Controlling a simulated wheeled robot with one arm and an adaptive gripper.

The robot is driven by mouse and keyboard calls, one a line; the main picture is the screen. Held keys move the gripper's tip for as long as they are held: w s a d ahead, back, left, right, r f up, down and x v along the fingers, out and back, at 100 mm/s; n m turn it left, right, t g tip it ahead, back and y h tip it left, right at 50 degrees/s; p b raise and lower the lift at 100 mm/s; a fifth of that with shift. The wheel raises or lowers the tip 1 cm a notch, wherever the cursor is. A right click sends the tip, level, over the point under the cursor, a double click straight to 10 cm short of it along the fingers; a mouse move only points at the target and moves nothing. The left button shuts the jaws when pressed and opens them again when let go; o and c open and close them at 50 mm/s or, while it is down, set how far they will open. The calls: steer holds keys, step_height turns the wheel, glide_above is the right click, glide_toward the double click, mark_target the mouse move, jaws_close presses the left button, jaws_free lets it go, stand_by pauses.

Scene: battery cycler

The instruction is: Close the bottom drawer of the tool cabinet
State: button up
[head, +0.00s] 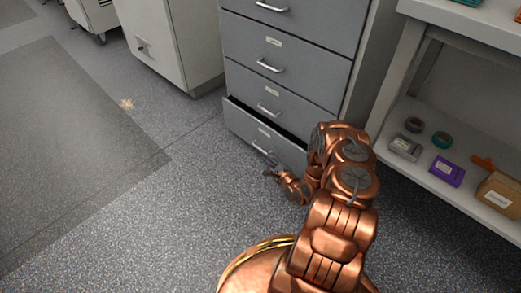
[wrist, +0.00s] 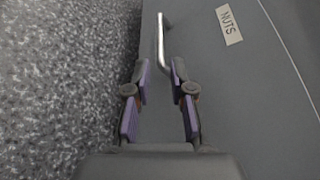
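The grey tool cabinet (head: 292,55) stands at the top middle of the head view. Its bottom drawer (head: 240,119) is partly pulled out, with a dark gap along its top edge; the drawers above are flush. In the wrist view the drawer front (wrist: 225,100) carries a label reading NUTS (wrist: 229,25) and a metal bar handle (wrist: 162,40). My gripper (head: 270,172) is low in front of this drawer, near the handle. In the wrist view my gripper (wrist: 161,72) is open, its fingers apart near the handle's near end. Contact cannot be told.
An open shelf (head: 455,195) stands right of the cabinet, holding tape rolls, a purple box (head: 447,171) and a brown box (head: 499,194). A light grey wheeled cabinet (head: 165,40) stands to the left. The floor (head: 130,215) in front and to the left is clear.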

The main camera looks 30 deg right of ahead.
mark_target(262, 151)
steer(key=b+x, duration=0.2)
steer(key=x, duration=0.4)
steer(key=shift+w+f, duration=0.1)
steer(key=shift+f, duration=0.1)
steer(key=shift+w, duration=0.75)
jaws_close()
